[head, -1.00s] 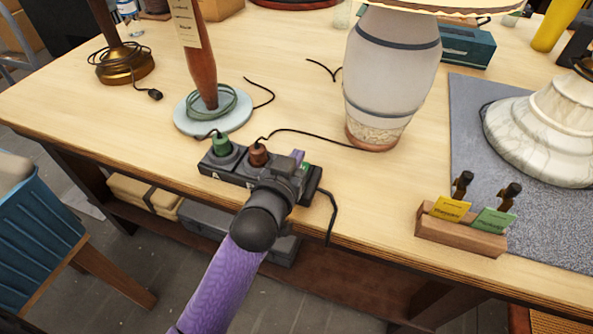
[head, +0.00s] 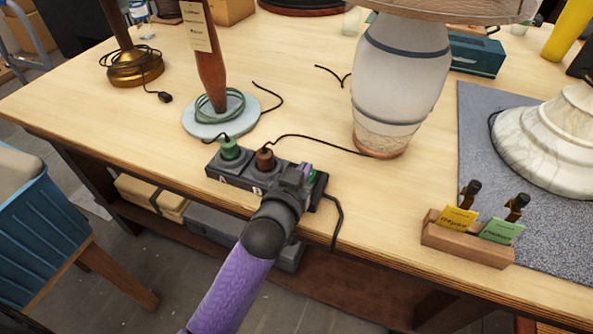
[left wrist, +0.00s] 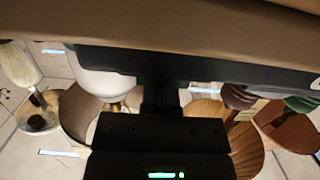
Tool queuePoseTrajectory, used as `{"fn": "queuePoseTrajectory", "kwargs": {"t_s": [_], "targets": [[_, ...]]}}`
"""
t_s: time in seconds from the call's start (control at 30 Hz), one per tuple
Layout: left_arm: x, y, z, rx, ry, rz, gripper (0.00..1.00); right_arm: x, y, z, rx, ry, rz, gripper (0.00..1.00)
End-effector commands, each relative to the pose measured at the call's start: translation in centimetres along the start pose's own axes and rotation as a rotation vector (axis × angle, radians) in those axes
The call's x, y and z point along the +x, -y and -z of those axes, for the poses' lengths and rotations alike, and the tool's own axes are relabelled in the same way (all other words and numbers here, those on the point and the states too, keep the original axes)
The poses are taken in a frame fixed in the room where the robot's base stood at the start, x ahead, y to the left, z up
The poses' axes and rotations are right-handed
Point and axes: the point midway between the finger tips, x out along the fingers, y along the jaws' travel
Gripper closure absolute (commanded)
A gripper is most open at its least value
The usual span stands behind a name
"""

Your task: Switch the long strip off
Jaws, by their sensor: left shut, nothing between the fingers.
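The long strip (head: 222,171) is a dark power strip near the table's front edge. A green plug (head: 229,149) and a brown plug (head: 265,158) stand in it, and a black cord leaves its right end. My left gripper (head: 304,174) is shut and empty at the strip's right end, hiding much of that end. A small green patch shows beside the fingers; I cannot tell whether it is a lit switch. In the left wrist view, the strip (left wrist: 215,69) crosses the top and my gripper (left wrist: 160,95) reaches it; contact is unclear. My right gripper is not in view.
The white striped lamp (head: 400,80) stands behind the gripper, and a lamp with a round pale base (head: 195,130) stands behind the strip. A wooden block with tags (head: 465,245) is to the right. The tabletop between the gripper and block is clear.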

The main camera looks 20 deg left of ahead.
Motion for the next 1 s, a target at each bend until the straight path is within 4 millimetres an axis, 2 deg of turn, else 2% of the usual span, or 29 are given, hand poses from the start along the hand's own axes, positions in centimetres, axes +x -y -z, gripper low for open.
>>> {"fn": "queuePoseTrajectory", "kwargs": {"t_s": [0.03,0.17,0.23,0.4,0.6,0.73,1.0], "targets": [[-0.1,0.1,1.6,0.001,-0.004,0.0,1.0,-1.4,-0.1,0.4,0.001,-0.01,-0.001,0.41],[-0.1,0.5,5.1,0.001,-0.006,0.001,1.0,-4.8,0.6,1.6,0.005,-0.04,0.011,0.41],[-1.9,0.4,4.6,-0.001,-0.001,0.0,1.0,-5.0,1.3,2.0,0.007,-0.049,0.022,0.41],[-5.8,0.4,5.2,0.0,0.0,0.0,1.0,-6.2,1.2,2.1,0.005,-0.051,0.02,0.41],[-8.9,0.4,5.7,-0.001,0.001,0.0,1.0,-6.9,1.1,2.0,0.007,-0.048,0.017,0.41],[-9.6,0.4,5.8,-0.001,-0.001,0.0,1.0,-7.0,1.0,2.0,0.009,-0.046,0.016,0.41],[-9.6,0.4,5.8,0.0,-0.001,0.0,1.0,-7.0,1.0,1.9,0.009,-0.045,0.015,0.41]]}}
